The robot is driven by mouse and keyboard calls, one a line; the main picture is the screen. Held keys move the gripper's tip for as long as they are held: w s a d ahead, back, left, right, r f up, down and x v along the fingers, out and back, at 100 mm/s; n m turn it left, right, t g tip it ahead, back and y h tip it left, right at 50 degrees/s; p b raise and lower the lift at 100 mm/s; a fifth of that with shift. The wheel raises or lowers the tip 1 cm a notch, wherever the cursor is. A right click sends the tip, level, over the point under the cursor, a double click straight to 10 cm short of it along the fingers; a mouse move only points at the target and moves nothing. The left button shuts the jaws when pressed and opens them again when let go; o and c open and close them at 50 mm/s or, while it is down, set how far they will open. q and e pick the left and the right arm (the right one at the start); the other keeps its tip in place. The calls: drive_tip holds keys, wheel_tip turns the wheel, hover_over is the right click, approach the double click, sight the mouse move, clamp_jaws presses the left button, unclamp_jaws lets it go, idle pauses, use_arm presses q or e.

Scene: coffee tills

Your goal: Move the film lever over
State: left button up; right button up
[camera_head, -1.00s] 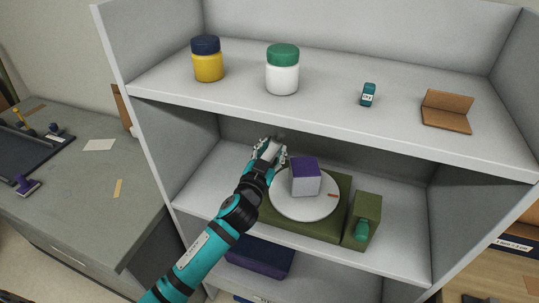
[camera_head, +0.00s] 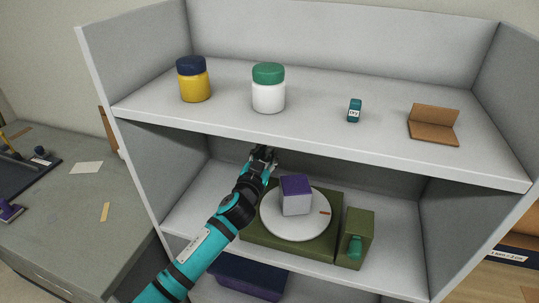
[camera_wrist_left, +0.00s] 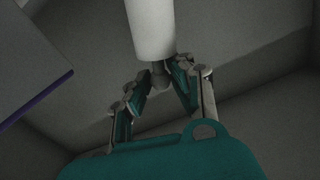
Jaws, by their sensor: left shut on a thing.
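My left gripper (camera_head: 263,155) is in the middle bay of the shelf, at the back left of a round white turntable (camera_head: 274,226). In the left wrist view, its fingers (camera_wrist_left: 163,76) are shut on a small grey knob (camera_wrist_left: 159,74) at the end of a white cylinder (camera_wrist_left: 151,27), which looks like the film lever. The head view does not clearly show the cylinder. A white and purple box (camera_head: 296,203) stands on the turntable, and its edge shows in the left wrist view (camera_wrist_left: 35,60). My right gripper is not in view.
The turntable sits on an olive base (camera_head: 262,246), beside an olive block with a teal knob (camera_head: 355,247). The shelf board above (camera_head: 310,115) holds a yellow jar (camera_head: 194,86), a white jar (camera_head: 268,95), a teal bottle (camera_head: 354,111) and a brown folded card (camera_head: 433,127).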

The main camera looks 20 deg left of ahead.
use_arm(q)
drive_tip(key=a, duration=0.1)
drive_tip(key=a+p, duration=0.1)
drive_tip(key=a, duration=0.1)
drive_tip(key=shift+a+r, duration=0.25)
drive_tip(key=shift+r, duration=0.15)
drive_tip(key=shift+a, duration=0.1)
drive_tip(key=shift+a+p, duration=0.3)
drive_tip(key=shift+a, duration=0.65)
drive_tip(key=o, duration=0.9)
drive_tip(key=shift+a+r, duration=0.1)
drive_tip(key=shift+o, duration=0.2)
drive_tip(key=s, duration=1.2)
drive_tip(key=shift+a, duration=0.15)
